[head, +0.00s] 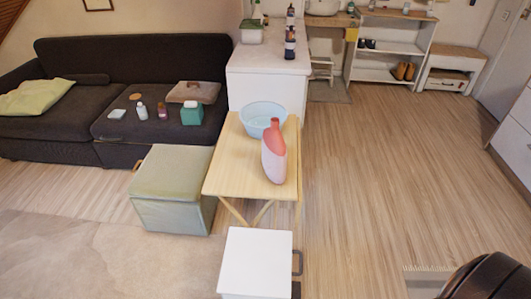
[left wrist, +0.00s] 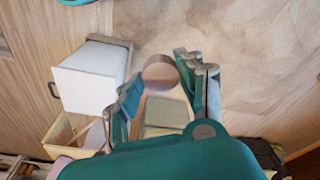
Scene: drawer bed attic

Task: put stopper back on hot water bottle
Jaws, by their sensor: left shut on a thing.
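In the left wrist view my left gripper (left wrist: 160,80) is shut on a round, brownish-pink piece, which looks like the stopper (left wrist: 160,70). The piece sits between the teal fingertips. The left gripper does not show in the head view, so its distance from the bottle cannot be told. My right gripper is not in view.
A light-blue basin (head: 263,117) stands behind the bottle on the wooden table (head: 228,170). A green-grey ottoman (head: 172,180) is to the left, and a white cabinet (head: 256,255) is in front. A dark sofa (head: 150,62) holds small items. The floor at right is mostly clear.

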